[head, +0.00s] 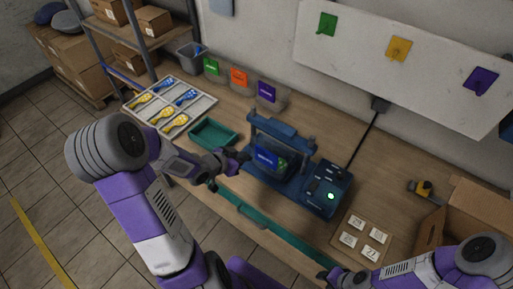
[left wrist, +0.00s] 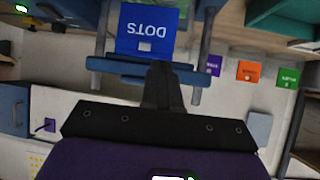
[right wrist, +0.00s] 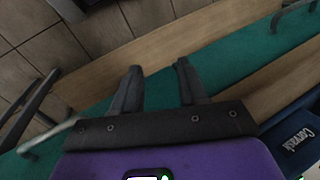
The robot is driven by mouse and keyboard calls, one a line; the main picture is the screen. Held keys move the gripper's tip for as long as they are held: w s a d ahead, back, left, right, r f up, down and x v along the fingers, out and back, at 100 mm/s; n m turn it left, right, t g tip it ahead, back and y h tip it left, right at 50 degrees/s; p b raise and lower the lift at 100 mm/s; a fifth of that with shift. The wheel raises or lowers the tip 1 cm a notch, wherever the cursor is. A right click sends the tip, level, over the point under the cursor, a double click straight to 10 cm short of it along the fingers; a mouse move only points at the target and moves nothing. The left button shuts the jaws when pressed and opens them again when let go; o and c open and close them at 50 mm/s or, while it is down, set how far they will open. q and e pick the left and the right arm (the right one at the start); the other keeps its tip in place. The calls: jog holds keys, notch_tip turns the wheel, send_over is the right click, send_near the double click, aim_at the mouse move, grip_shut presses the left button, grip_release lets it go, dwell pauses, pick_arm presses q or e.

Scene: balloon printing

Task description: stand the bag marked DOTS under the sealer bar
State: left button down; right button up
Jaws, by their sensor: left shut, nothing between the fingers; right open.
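The blue bag marked DOTS (left wrist: 146,28) shows upside down in the left wrist view, between the posts of the sealer frame. In the head view the bag (head: 265,158) appears upright in the dark blue sealer (head: 262,186), below its raised bar (head: 281,129). My left gripper (head: 243,159) is shut and empty at the sealer's left side, close to the bag; its shut fingertips (left wrist: 161,68) show in front of the frame's crossbar. Whether they touch anything is unclear. My right gripper (right wrist: 158,75) is open and empty over the green strip at the table's front edge.
A control box (head: 326,190) with a lit green button adjoins the sealer. A green tray (head: 213,134) and a white divided tray (head: 195,107) with yellow and blue items lie left. A card board (head: 362,239) and an open carton (head: 470,215) lie right.

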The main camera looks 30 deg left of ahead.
aim_at(260, 148)
pick_arm(q)
jog(key=w, duration=0.2)
jog(key=w+d+f+b, duration=0.1)
jog(key=w, duration=0.3)
jog(key=shift+w+d+f+b, duration=0.25)
jog(key=shift+d+f+b, duration=0.05)
jog(key=shift+f, duration=0.05)
jog(key=shift+s+a+p, duration=0.15)
jog(key=shift+s+p, duration=0.15)
